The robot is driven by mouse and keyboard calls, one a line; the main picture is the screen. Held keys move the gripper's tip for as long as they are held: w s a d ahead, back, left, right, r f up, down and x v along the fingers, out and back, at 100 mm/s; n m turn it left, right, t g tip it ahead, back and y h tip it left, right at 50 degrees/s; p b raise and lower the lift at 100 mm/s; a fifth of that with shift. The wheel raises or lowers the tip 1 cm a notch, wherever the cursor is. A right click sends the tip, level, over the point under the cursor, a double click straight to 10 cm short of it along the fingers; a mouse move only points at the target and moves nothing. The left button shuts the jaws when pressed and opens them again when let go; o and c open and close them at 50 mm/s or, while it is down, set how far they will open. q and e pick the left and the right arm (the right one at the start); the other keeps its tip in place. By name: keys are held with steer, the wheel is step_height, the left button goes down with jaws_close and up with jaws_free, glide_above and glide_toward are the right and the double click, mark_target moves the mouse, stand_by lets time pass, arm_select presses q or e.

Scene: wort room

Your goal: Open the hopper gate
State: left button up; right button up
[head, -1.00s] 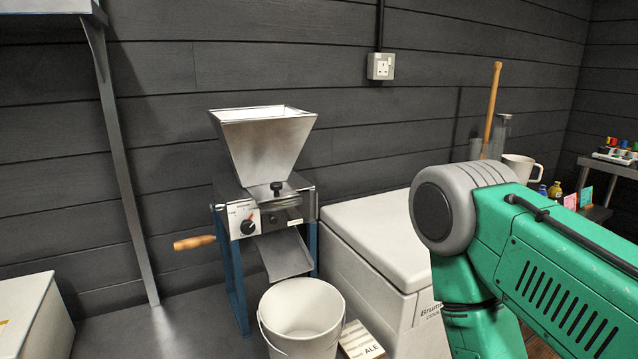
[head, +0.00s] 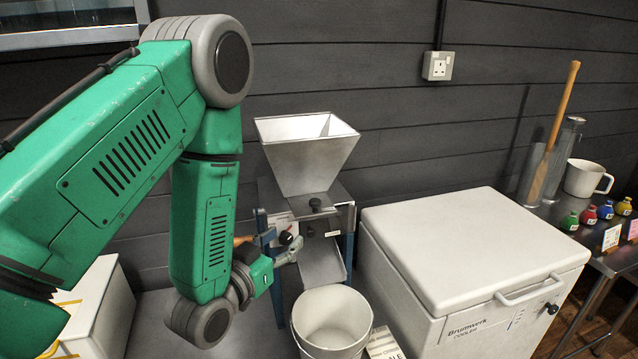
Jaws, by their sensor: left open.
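The metal hopper (head: 305,158) sits on the grain mill, left of centre in the head view. The white dial panel (head: 284,232) is on the mill's front, partly covered by my gripper. My left gripper (head: 288,250) is open and empty. It appears in front of the mill's lower left front, below and left of the knob and apart from it. My left arm hides part of the mill's left side. My right gripper is out of view.
A white bucket (head: 332,318) stands under the mill's chute (head: 321,262). A white cooler (head: 455,245) stands close on the right. A shelf at far right holds a jug (head: 587,178) and small coloured bottles. A white box (head: 103,305) is at lower left.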

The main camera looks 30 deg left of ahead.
mark_target(313, 204)
arm_select(q)
steer(key=shift+t, duration=0.3)
steer(key=w, duration=0.4)
steer(key=w+a+r, duration=0.1)
steer(key=w, duration=0.4)
steer(key=w+p, duration=0.1)
steer(key=w, duration=0.3)
steer(key=shift+w+a+r, duration=0.2)
steer(key=shift+w+a, duration=0.05)
steer(key=shift+w, duration=0.15)
steer(key=shift+c, duration=0.5)
steer(key=shift+d, duration=0.1)
jaws_close()
